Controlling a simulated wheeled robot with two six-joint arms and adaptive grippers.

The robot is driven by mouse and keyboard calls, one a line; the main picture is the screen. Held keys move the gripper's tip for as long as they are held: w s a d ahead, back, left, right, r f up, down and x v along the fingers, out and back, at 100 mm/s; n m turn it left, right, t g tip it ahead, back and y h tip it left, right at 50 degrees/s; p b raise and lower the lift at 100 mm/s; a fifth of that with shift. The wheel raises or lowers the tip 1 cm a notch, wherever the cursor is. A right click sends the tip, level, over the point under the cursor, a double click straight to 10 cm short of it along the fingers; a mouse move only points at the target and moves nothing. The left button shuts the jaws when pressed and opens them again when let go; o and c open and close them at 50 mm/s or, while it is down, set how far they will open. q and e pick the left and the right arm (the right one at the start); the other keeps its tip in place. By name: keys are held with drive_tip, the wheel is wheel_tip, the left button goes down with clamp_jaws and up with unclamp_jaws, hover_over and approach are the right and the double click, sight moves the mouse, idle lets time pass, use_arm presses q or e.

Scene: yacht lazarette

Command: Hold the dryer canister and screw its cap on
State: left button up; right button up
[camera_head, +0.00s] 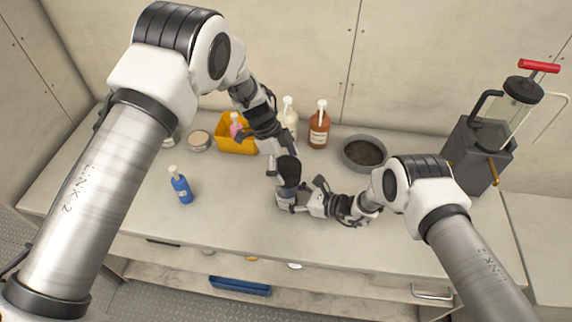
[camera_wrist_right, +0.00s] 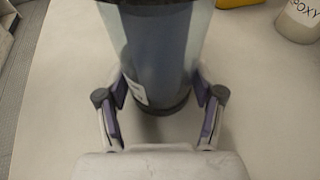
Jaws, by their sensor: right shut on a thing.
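The dryer canister stands upright on the bench, a blue-grey translucent cylinder with a dark base, in the right wrist view (camera_wrist_right: 158,45). My right gripper (camera_wrist_right: 162,98) is shut on it low down, one finger on each side. In the head view, my right gripper (camera_head: 287,198) reaches it from the right. A dark rounded top (camera_head: 289,167) shows there above the grip; I cannot tell whether it is the cap or the canister's upper body. My left gripper (camera_head: 282,163) points down at this dark top from above, with its fingertips partly hidden. Its opening is unclear.
A yellow bin (camera_head: 236,146), a cream bottle (camera_head: 289,120), a brown bottle (camera_head: 319,130) and a grey round pan (camera_head: 365,152) stand behind. A dark pump device (camera_head: 478,152) stands right. The front bench is clear.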

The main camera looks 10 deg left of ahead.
use_arm(q)
drive_tip(key=v, duration=1.2)
use_arm(e)
drive_tip(key=o, duration=1.8)
drive_tip(key=shift+c, duration=0.2)
